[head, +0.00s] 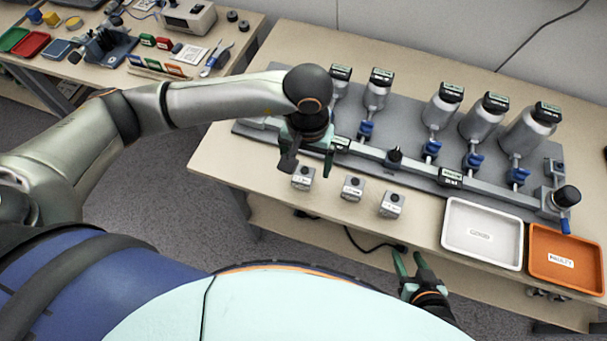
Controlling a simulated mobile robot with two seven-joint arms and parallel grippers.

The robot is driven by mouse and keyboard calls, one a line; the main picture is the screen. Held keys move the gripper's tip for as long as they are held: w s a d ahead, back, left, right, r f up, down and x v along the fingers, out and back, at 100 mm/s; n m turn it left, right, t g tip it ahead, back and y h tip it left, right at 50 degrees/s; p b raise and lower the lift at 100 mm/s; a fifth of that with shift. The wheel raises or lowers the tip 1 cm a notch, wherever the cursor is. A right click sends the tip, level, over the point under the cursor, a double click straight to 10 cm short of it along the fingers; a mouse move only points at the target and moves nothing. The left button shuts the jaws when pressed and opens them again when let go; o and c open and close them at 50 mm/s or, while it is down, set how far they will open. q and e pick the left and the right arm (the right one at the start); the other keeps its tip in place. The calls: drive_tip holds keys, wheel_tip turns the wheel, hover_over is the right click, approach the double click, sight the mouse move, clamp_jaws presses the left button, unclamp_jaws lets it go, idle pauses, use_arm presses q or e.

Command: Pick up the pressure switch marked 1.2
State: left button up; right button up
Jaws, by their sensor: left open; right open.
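Three small grey pressure switches with dark round tops stand in a row near the table's front edge: the left one (303,178), the middle one (351,188) and the right one (391,205). Each has a white label on its front, too small to read, so I cannot tell which is marked 1.2. My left gripper (308,164) is open and points down just above and behind the left switch, with nothing seen between its fingers. My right gripper (412,266) is open and empty, low in front of the table edge, below the right switch.
A manifold rail (424,174) with several silver canisters (481,121) and blue valves stands behind the switches. A white tray (482,234) labelled GOOD and an orange tray (566,261) labelled FAULTY lie at the right. Another table (115,78) with tools is at the upper left.

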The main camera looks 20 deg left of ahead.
sight(304, 174)
use_arm(q)
drive_tip(key=f, duration=0.5)
drive_tip(key=shift+a+f+p, duration=0.15)
drive_tip(key=shift+a+p, duration=0.15)
drive_tip(key=shift+p, duration=0.05)
clamp_jaws()
idle(0.3)
